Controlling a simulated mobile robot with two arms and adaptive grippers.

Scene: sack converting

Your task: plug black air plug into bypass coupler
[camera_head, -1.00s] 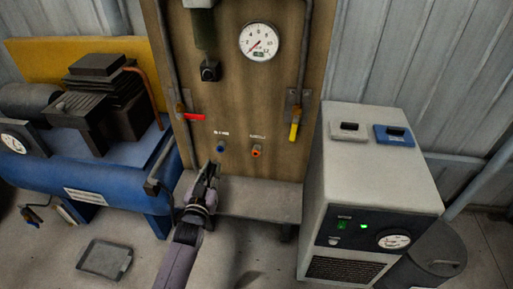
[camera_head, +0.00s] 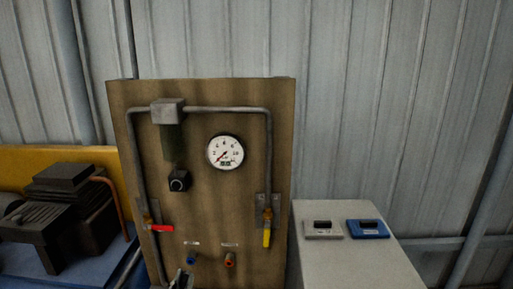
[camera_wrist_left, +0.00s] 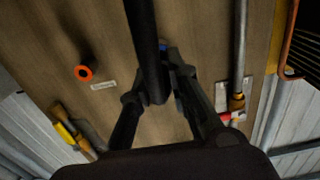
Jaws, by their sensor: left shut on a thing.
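My left gripper (camera_head: 181,279) shows at the bottom edge of the head view, just below and left of the blue coupler (camera_head: 191,259). In the left wrist view my left gripper (camera_wrist_left: 163,88) is shut on the black air plug (camera_wrist_left: 148,45), a long dark cylinder running up out of the picture. A bit of blue (camera_wrist_left: 163,46) shows behind it; contact cannot be told. An orange-ringed coupler (camera_head: 230,260) sits right of the blue one, and left in the wrist view (camera_wrist_left: 84,72). The coupler labels are too small to read. My right gripper is not in view.
The wooden panel (camera_head: 205,210) carries a gauge (camera_head: 226,152), pipes, a red lever (camera_head: 160,228) and a yellow lever (camera_head: 267,238). A compressor (camera_head: 65,205) stands left. A pale cabinet (camera_head: 345,262) with a grey and a blue device stands right.

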